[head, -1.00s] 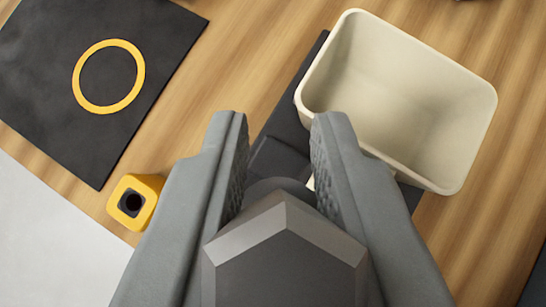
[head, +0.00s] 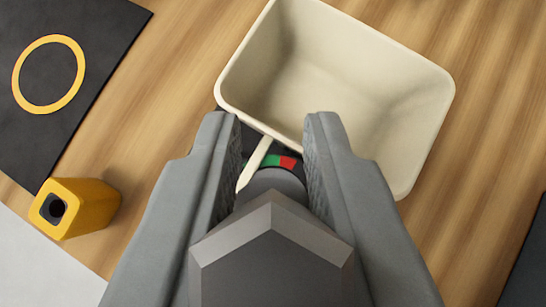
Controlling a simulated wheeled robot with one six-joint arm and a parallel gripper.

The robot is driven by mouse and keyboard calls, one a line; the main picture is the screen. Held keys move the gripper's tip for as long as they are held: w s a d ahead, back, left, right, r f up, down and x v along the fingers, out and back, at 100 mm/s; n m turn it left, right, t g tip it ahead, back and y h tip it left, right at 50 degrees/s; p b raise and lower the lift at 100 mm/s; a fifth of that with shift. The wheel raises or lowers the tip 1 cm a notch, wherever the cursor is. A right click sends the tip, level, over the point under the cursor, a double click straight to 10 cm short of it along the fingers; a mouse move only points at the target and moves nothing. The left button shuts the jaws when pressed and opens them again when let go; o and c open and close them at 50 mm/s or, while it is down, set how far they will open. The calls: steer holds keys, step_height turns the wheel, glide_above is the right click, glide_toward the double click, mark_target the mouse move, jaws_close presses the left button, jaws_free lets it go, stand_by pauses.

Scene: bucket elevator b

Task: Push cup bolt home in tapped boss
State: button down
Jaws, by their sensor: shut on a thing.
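My gripper (head: 270,118) is shut on a dark grey hex-headed piece, which looks like the cup bolt (head: 272,262). Its hex head faces the camera, and a round dark collar shows beyond it between the fingers. A cream, open, empty cup (head: 425,135) lies just beyond the fingertips. Beyond the collar is a band with green and red parts (head: 288,163), with a cream pointer (head: 254,164) lying across its green side. The bolt's far end and the tapped boss are hidden behind the head and fingers, so I cannot tell how deep the bolt sits.
A yellow block with a dark round hole (head: 85,208) stands at the left. A yellow ring (head: 73,82) lies on a black mat (head: 95,25) at the upper left. The wooden table (head: 160,120) is clear between the mat and cup. A dark edge shows at the lower right.

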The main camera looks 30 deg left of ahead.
mark_target(275, 185)
steer(key=shift+f, duration=1.7)
steer(key=shift+f, duration=0.6)
stand_by(0.9)
steer(key=shift+r, duration=0.25)
steer(key=shift+f, duration=0.45)
stand_by(1.4)
steer(key=shift+r, duration=0.1)
steer(key=shift+r, duration=0.35)
stand_by(0.3)
steer(key=shift+f, duration=0.4)
stand_by(1.3)
steer(key=shift+r, duration=0.25)
